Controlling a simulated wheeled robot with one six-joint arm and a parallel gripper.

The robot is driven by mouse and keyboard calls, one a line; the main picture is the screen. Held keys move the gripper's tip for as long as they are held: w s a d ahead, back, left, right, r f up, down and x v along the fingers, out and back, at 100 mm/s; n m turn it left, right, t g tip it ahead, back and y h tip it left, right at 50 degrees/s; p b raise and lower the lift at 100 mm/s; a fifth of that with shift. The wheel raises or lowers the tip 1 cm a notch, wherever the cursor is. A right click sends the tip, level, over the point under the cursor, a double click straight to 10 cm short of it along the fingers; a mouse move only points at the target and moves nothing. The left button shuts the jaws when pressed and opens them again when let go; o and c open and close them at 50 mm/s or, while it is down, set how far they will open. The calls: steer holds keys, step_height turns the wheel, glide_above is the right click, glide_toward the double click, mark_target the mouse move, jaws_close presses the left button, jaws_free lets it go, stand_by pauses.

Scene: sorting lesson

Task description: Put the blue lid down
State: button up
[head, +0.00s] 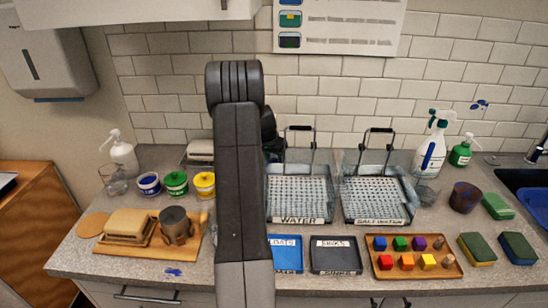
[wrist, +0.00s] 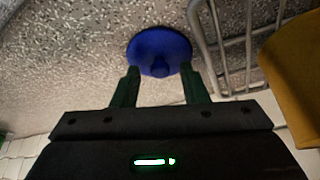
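The round blue lid (wrist: 160,45) shows in the wrist view, with its small knob facing my gripper. It appears to lie on the speckled grey counter, just beyond the fingertips. My gripper (wrist: 160,72) has two dark green fingers, spread well apart on either side of the knob and not touching it. In the head view my arm hides the gripper and the lid. In that view a blue-banded jar (head: 149,185), a green jar (head: 175,183) and a yellow jar (head: 204,185) stand in a row left of my arm.
In the wrist view a metal wire frame (wrist: 208,50) and an orange-yellow object (wrist: 295,65) are close on the right. In the head view, wire baskets (head: 300,195) and a wooden tray of coloured blocks (head: 385,273) are right of my arm. A wooden board (head: 150,247) is left.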

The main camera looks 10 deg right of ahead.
steer(key=b+v, duration=0.1)
steer(key=v, duration=1.1)
steer(key=shift+b, duration=0.4)
steer(key=shift+d+f, duration=0.1)
steer(key=shift+f, duration=0.1)
steer(key=p+x, duration=0.1)
steer(key=x, duration=1.1)
steer(key=shift+f+p, duration=0.2)
steer(key=shift+p, duration=0.1)
steer(key=shift+r, duration=1.7)
steer(key=shift+f, duration=0.1)
